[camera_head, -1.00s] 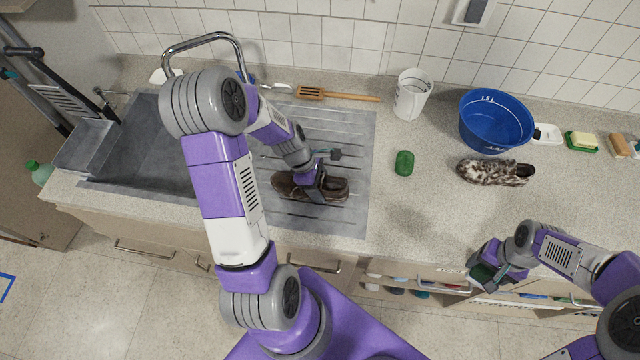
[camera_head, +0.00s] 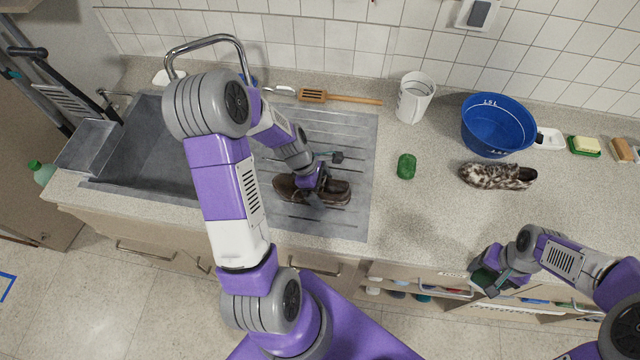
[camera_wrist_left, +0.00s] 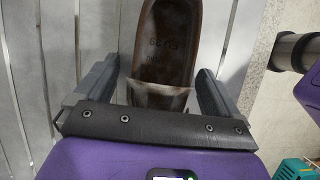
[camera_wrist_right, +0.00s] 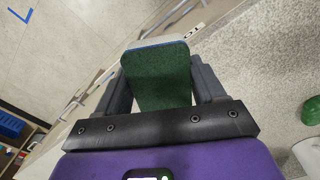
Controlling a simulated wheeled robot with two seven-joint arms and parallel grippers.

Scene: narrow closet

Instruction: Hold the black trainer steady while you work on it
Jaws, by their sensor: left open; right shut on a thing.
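A dark brown slip-on shoe (camera_head: 338,192) lies on the ribbed grey drainer; I see no black trainer. My left gripper (camera_head: 316,192) is over the shoe's middle. In the left wrist view its fingers are open, one on each side of the shoe (camera_wrist_left: 170,45), with its brown insole facing up; I cannot tell whether they touch it. My right gripper (camera_head: 486,284) is shut on a dark green scouring pad with a pale edge (camera_wrist_right: 160,75), held low in front of the counter's front edge.
The sink (camera_head: 150,140) is left of the drainer (camera_head: 350,135). A green soap-like lump (camera_head: 406,166), a white jug (camera_head: 413,98), a blue basin (camera_head: 496,125) and a furry spotted shoe (camera_head: 497,176) stand to the right. A wooden spatula (camera_head: 340,98) lies behind. The right front counter is clear.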

